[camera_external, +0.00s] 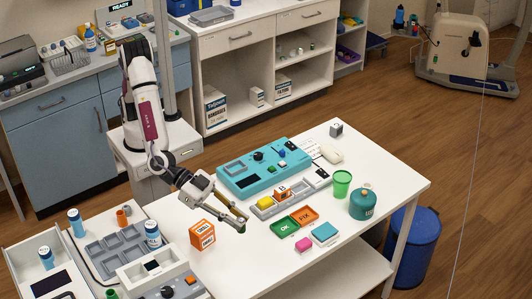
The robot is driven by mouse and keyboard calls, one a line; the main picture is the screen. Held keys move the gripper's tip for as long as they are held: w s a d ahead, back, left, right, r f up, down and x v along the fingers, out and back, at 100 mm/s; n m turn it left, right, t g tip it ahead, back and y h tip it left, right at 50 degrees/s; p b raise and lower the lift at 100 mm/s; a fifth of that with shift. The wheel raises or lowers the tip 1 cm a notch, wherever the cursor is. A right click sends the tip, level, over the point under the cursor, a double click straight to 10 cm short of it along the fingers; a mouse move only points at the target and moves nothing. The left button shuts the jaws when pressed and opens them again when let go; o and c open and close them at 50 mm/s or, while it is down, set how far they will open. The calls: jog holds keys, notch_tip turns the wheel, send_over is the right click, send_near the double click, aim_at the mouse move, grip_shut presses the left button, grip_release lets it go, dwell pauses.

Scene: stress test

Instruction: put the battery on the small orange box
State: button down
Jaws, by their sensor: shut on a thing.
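My gripper (242,221) reaches out over the white table, right of the orange box. It is shut on a small dark item at its fingertips, probably the battery (242,230); the fingers hide most of it. Whether it touches the table is hard to tell. A smaller orange block (283,195) with a dark mark sits in the grey tray farther right.
A teal device (238,184) lies behind my gripper. Green (284,227) and orange (305,216) trays, a green cup (342,183) and a teal canister (363,204) stand to the right. A grey compartment tray (100,258) is at left.

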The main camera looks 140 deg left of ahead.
jog(key=s+d, duration=0.6)
jog(key=d, duration=0.1)
jog(key=n+g+y, duration=0.1)
jog(key=n+y, duration=0.1)
send_over(197, 226)
jog(key=f, duration=0.2)
jog(key=shift+f, duration=2.85)
jog(key=shift+f, duration=0.1)
jog(key=shift+f, duration=2)
jog(key=shift+f, duration=0.15)
